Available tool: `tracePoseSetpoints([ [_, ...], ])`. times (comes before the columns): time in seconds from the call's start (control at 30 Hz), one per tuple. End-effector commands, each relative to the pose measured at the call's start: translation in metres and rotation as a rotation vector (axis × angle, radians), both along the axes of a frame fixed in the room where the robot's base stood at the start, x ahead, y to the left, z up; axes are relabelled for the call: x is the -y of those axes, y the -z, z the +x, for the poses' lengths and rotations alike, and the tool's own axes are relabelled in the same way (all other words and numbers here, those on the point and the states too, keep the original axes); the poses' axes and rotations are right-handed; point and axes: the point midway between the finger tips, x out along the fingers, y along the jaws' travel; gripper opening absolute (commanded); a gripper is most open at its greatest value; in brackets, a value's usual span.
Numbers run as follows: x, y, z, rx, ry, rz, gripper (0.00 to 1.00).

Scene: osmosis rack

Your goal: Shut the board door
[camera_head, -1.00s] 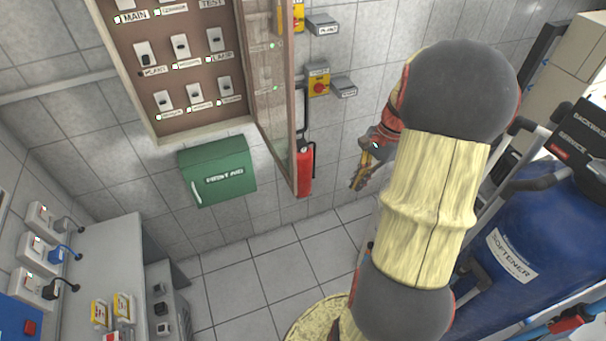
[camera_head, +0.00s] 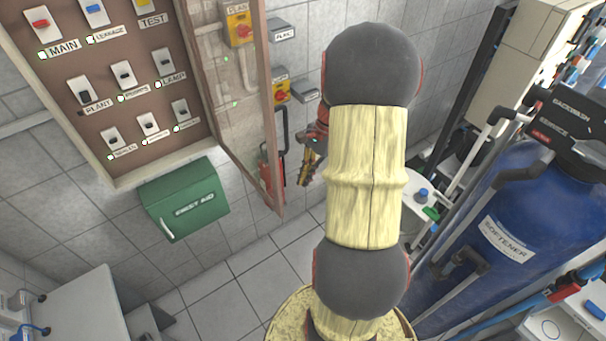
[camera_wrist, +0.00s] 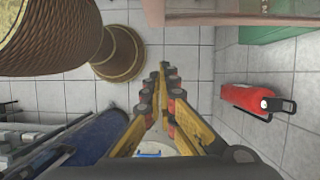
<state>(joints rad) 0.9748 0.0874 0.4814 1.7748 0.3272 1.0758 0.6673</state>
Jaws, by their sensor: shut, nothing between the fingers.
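The board (camera_head: 60,130) is a brown panel with rows of labelled switches on the wall at upper left in the head view. Its door (camera_head: 267,105), a clear pane in a brownish frame, stands open at the board's right side, swung out from the wall. My gripper (camera_head: 303,184) is just right of the door's free edge in the picture, apart from it as far as I can see. In the wrist view my gripper (camera_wrist: 166,68) has its fingertips together with nothing between them. A pinkish bar (camera_wrist: 230,17) at the top there may be the door frame.
A green first aid box (camera_head: 185,200) hangs below the board. A red fire extinguisher (camera_head: 265,170) is behind the door's lower part, and lies right of my gripper in the wrist view (camera_wrist: 250,98). A blue softener tank (camera_head: 510,200) stands at right. The tiled floor between is clear.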

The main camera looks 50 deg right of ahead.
Motion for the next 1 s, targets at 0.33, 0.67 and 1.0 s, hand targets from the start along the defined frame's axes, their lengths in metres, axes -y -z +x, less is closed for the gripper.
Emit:
tracePoseSetpoints([
  [0.33,-0.028,0.060,0.007,-0.001,-0.004,0.001,0.00],
  [0.67,-0.060,0.058,0.016,0.000,-0.002,-0.001,0.00],
  [1.0,-0.062,0.058,0.017,0.000,-0.002,-0.001,0.00],
])
